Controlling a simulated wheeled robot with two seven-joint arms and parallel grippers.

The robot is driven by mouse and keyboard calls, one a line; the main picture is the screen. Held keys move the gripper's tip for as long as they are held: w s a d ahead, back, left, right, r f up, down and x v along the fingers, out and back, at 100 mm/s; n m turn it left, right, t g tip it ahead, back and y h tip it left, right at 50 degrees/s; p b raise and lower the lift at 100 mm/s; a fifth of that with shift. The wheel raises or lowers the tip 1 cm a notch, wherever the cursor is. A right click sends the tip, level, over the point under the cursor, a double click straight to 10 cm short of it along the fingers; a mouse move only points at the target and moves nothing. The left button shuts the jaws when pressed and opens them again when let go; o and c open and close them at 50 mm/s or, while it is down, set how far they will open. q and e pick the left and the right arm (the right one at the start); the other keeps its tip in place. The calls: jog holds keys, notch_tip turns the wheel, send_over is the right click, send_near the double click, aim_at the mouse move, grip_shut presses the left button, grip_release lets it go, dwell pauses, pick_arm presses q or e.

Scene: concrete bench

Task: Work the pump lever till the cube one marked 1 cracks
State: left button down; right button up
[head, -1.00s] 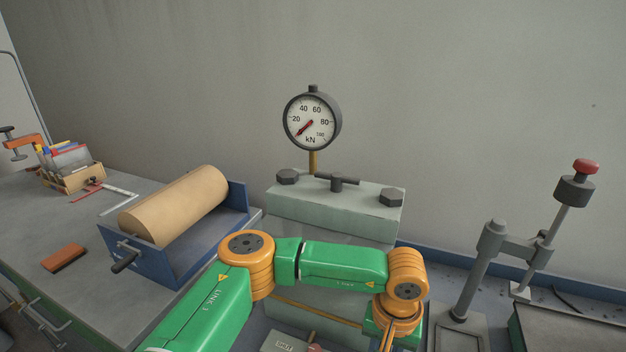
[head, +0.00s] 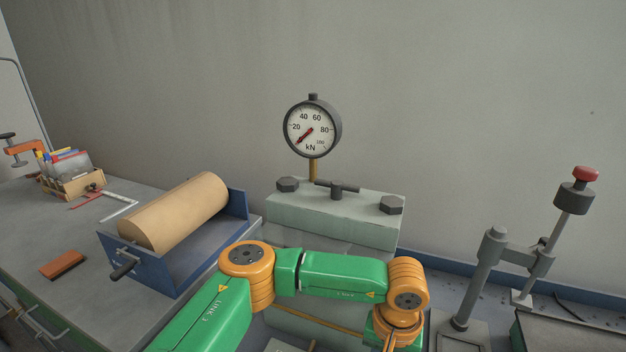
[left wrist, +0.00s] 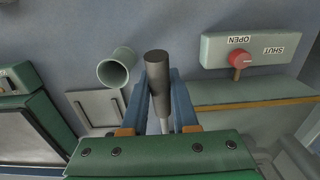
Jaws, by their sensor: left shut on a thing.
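My left gripper (left wrist: 160,90) is shut on the pump lever (left wrist: 157,64), a dark round grip on a light metal rod, seen in the left wrist view. In the head view only my left arm shows; its gripper and the lever are out of sight. The gauge (head: 312,128) in kN stands above the pale green press head (head: 335,214); its red needle points to the low end, near zero. The release valve's red knob (left wrist: 239,60) sits beside the OPEN and SHUT labels. No cube marked 1 shows. My right gripper is not in view.
A pale open tube (left wrist: 116,68) stands left of the lever. At the right of the head view is a grey stand (head: 473,275) with a red-topped rod. A blue cradle (head: 165,262) with a tan cylinder (head: 175,211) and a reddish block (head: 62,265) are on the left bench.

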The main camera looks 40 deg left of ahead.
pick_arm(q)
jog(key=r, duration=0.1)
jog(key=w+r, duration=0.1)
jog(key=r, duration=0.1)
jog(key=w+r, duration=0.1)
jog(key=r, duration=0.1)
jog(key=shift+a+r, duration=0.15)
jog(key=shift+a, duration=0.15)
jog(key=shift+s+d+f, duration=0.1)
jog(key=shift+s+f, duration=0.25)
jog(key=shift+f, duration=0.5)
jog(key=shift+s+d+f, duration=0.1)
jog(key=shift+s+f, duration=0.25)
jog(key=shift+f, duration=0.55)
jog(key=shift+s+d+f, duration=0.1)
jog(key=shift+s+f, duration=0.25)
jog(key=shift+f, duration=0.5)
jog(key=shift+s+d+f, duration=0.1)
jog(key=shift+s+f, duration=0.1)
jog(key=shift+f, duration=1)
jog(key=shift+s+f, duration=0.15)
jog(key=shift+f, duration=1)
jog(key=shift+r, duration=0.1)
